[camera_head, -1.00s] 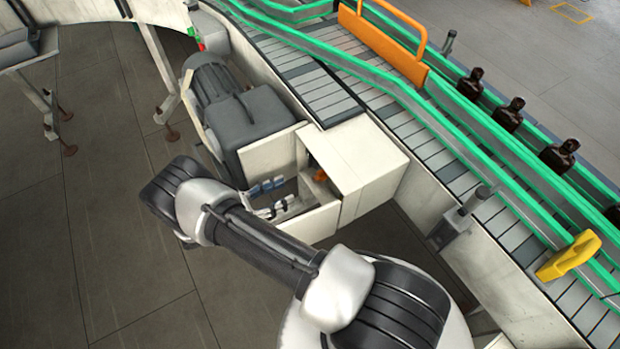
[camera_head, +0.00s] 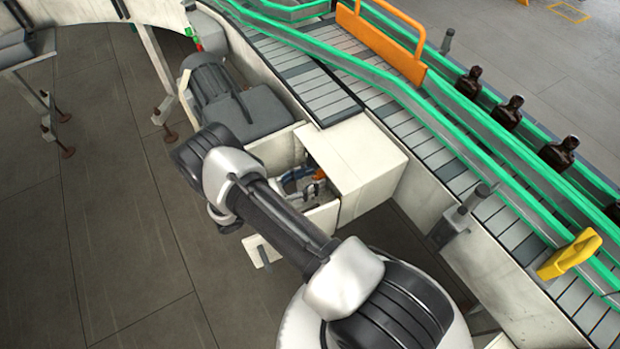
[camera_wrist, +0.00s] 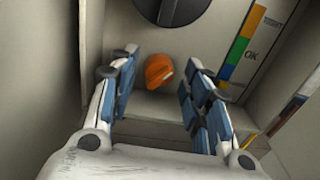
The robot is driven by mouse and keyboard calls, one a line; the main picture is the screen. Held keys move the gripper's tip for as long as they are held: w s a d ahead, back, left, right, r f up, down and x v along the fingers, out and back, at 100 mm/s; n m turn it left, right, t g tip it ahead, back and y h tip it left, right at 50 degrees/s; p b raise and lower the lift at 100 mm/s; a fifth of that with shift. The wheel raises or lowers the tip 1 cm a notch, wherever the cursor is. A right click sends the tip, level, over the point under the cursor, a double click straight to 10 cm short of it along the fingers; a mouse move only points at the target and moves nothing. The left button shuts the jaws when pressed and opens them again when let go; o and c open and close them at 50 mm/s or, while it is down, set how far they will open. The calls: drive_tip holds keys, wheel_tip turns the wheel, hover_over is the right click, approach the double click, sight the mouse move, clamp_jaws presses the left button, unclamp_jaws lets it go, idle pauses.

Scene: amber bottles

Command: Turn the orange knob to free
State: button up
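The orange knob (camera_wrist: 160,71) is on a pale panel inside an open-fronted box. In the wrist view it shows between the tips of my gripper (camera_wrist: 157,92). The fingers are spread with blue pads, and a gap shows on each side of the knob in the picture. I cannot tell how far the tips are from the panel.
A large dark dial (camera_wrist: 172,8) sits above the knob. A coloured scale (camera_wrist: 244,48) marked OK is to its right. The box walls (camera_head: 361,165) enclose the fingers closely. A grey motor (camera_head: 243,105) stands beside the box. Amber bottles (camera_head: 505,113) stand on the conveyor.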

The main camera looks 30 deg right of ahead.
drive_tip(key=c, duration=0.9)
drive_tip(key=m+b, duration=0.1)
drive_tip(key=m, duration=0.3)
drive_tip(key=shift+m, duration=0.3)
drive_tip(key=o, duration=1)
drive_tip(key=shift+o, duration=0.2)
drive_tip(key=a, duration=1.2)
drive_tip(key=shift+r, duration=0.15)
drive_tip(key=shift+o, duration=0.3)
drive_tip(key=shift+a, duration=0.1)
